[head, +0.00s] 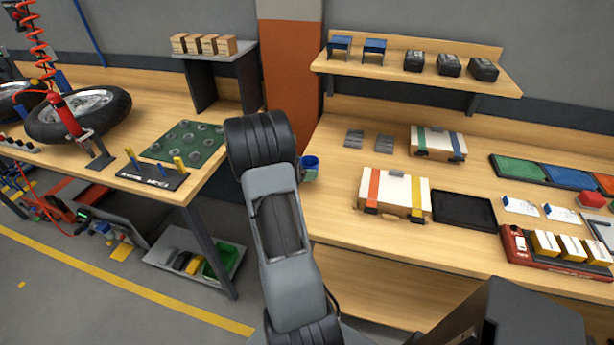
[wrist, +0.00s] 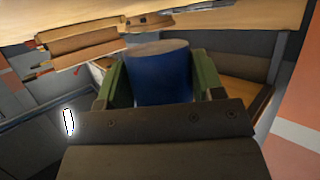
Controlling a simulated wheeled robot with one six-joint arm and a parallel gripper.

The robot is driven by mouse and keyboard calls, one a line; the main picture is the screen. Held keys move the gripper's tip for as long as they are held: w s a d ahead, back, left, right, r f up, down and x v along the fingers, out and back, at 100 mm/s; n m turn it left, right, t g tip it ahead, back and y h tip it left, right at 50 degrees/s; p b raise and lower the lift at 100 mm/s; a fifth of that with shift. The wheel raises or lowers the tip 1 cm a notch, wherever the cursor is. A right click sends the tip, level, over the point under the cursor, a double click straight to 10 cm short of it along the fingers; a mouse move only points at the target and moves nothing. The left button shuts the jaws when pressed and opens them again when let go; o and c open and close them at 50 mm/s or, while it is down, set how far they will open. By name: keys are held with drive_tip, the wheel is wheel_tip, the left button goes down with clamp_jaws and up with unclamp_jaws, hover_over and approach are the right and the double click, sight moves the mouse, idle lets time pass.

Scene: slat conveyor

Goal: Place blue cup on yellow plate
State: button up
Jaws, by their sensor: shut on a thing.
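The blue cup (head: 310,165) shows just right of my arm in the head view, near the left end of the right-hand bench. In the wrist view the blue cup (wrist: 160,85) sits between the green fingers of my gripper (wrist: 160,75), which is shut on it. My arm hides most of the gripper in the head view. I cannot tell how far the cup is above or beside the bench. No yellow plate shows in either view.
The right-hand bench (head: 340,215) carries a red-and-yellow-strapped case (head: 395,192), a black tray (head: 463,210) and grey pads (head: 354,138). A shelf (head: 410,75) stands above it. A left bench holds a green mat (head: 183,142). A floor gap separates the benches.

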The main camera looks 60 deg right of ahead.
drive_tip(key=shift+d+f, duration=0.1)
drive_tip(key=shift+f, duration=1.55)
drive_tip(key=shift+f, duration=0.1)
drive_tip(key=o, duration=0.9)
